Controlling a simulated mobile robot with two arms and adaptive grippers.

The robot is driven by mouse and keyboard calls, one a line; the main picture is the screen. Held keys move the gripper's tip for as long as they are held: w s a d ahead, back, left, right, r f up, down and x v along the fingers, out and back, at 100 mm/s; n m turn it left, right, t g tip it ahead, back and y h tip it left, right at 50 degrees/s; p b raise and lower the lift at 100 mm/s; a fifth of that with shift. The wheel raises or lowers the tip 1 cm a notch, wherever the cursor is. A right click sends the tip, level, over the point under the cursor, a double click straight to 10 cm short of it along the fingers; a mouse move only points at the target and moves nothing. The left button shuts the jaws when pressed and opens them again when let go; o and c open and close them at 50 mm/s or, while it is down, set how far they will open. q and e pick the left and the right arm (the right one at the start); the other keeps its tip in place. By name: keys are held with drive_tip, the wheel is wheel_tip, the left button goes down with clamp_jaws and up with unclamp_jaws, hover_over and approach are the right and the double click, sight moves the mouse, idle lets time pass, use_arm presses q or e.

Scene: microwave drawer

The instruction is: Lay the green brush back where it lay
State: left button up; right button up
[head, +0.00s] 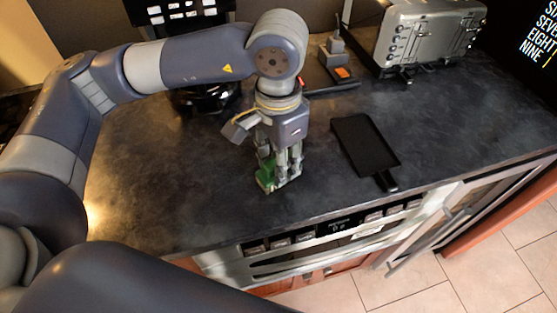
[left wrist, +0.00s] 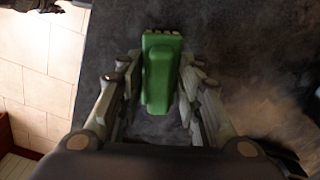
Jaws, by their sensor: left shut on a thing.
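The green brush (head: 265,175) is between the fingers of my left gripper (head: 281,176), low over the dark countertop near its front edge. In the left wrist view the green brush (left wrist: 161,70) stands upright in the picture between the two fingers of my left gripper (left wrist: 160,88), which is shut on it. I cannot tell whether the brush touches the counter. My right gripper is in neither view.
A black flat tray with a handle (head: 365,143) lies right of the gripper on the countertop (head: 170,190). A silver toaster (head: 428,35) and a grey item with an orange part (head: 336,58) stand behind. The counter left of the brush is clear.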

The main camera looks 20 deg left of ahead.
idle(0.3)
use_arm(q)
drive_tip(key=o, duration=1.3)
